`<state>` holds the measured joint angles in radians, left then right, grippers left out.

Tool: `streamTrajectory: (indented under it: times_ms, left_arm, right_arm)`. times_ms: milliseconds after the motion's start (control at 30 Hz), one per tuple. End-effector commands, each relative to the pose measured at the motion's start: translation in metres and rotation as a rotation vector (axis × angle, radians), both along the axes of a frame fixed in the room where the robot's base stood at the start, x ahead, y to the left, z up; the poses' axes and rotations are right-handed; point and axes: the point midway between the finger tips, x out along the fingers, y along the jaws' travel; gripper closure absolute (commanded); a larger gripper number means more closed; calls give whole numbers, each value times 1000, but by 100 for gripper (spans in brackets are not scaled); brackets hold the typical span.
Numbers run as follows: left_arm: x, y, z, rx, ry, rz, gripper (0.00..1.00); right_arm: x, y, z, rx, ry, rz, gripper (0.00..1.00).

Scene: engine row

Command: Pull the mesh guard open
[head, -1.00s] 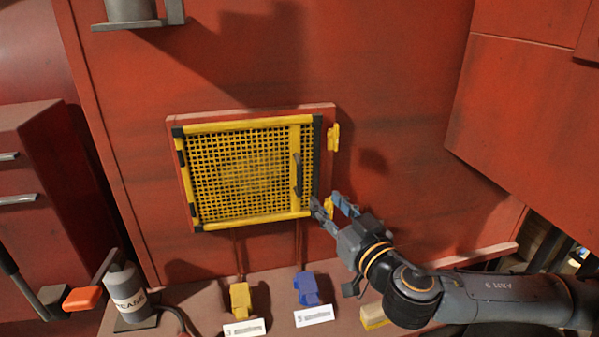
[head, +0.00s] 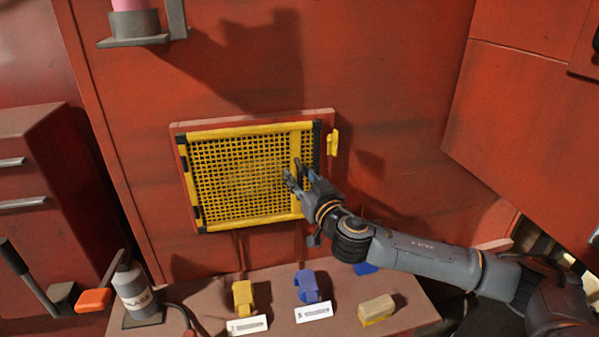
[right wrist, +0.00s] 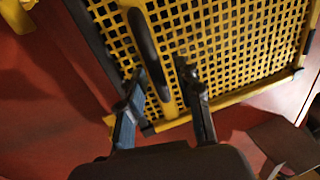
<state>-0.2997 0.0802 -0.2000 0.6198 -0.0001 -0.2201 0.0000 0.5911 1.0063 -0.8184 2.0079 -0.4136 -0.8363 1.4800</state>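The mesh guard (head: 235,178), a yellow frame with yellow mesh, lies shut in its red surround on the red wall. Its dark upright handle sits on the yellow bar near the right edge, partly covered by my gripper in the head view. The right wrist view shows the handle (right wrist: 148,50) clearly. My right gripper (head: 293,174) is at the handle, in front of the guard. In the right wrist view its two fingers (right wrist: 158,82) are apart, with the handle's lower end between them and a gap showing. My left gripper is not in view.
A yellow latch (head: 333,142) sits on the wall right of the guard. Below are a yellow block (head: 243,298), a blue block (head: 307,287) and a tan block (head: 376,308) on a ledge. A grey canister (head: 137,290) stands at left.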

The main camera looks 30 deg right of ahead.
Motion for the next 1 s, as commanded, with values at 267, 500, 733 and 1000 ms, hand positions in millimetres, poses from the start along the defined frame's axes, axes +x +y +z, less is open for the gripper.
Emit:
streamTrajectory:
  times_ms: [267, 500, 733, 1000]
  left_arm:
    - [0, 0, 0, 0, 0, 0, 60]
    - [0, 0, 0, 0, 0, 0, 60]
    - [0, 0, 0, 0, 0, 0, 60]
    - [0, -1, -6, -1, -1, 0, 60]
  right_arm:
    - [2, 0, 0, 0, 0, 0, 66]
    - [2, 0, 0, 0, 0, 0, 100]
    - [2, 0, 0, 0, 0, 0, 100]
    - [1, 7, -3, 5, 1, -22, 100]
